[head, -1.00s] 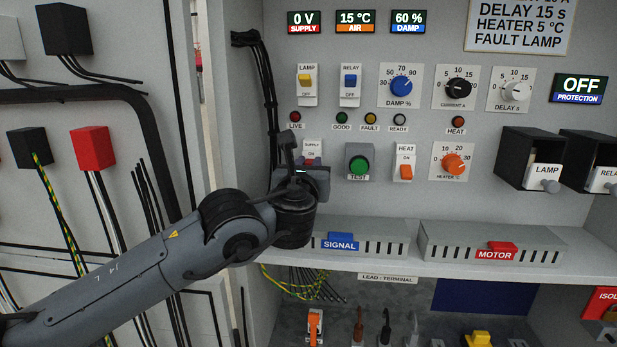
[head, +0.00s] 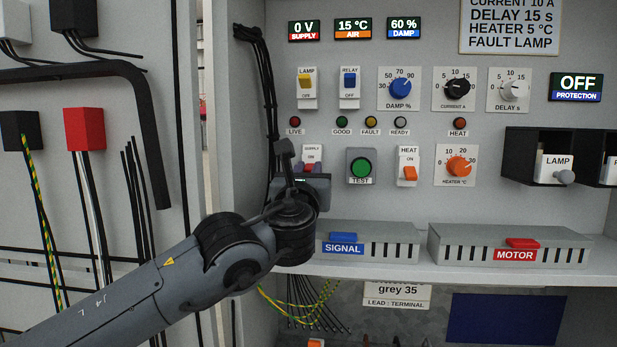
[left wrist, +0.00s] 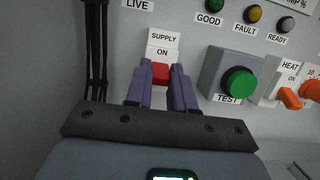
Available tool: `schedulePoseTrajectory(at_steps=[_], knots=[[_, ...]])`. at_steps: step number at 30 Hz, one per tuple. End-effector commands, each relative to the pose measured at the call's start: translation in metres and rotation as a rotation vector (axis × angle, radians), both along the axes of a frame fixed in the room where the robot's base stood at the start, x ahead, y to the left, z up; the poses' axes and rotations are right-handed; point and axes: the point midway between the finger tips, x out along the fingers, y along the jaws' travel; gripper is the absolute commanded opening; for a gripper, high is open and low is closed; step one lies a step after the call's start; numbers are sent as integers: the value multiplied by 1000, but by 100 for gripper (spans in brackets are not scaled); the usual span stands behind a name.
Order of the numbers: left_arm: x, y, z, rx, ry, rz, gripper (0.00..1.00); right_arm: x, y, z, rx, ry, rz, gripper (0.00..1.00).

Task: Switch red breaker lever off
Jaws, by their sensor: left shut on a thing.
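The red supply breaker lever (left wrist: 160,74) sits on a white plate (left wrist: 163,42) marked SUPPLY and ON in the left wrist view. My left gripper (left wrist: 161,80) has its two purple fingers on either side of the red lever, shut on it. In the head view the left gripper (head: 304,172) is at the supply switch (head: 312,150), under the LIVE lamp, and hides most of the lever. The OFF side of the plate is hidden by the gripper. The right gripper is not in view.
A green TEST button (head: 360,167) and an orange HEAT switch (head: 409,173) stand just right of the gripper. Black cables (head: 266,100) hang to its left. Below is a shelf with the SIGNAL (head: 343,238) and MOTOR (head: 522,243) units. The supply display (head: 304,30) reads 0 V.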

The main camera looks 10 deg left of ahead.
Motion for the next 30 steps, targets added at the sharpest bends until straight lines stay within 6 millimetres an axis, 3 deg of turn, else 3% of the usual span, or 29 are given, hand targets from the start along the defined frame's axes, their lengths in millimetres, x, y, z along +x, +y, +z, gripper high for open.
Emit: schedulePoseTrajectory(at_steps=[1,2,7,20,30], knots=[[1,0,-1,2,2,1,0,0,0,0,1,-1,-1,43],[0,0,-1,2,2,1,25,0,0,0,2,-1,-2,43],[0,0,-1,2,2,0,49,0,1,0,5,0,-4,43],[-7,0,-4,1,2,-2,49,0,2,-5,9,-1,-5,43],[-57,2,-19,0,0,-2,49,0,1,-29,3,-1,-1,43]])
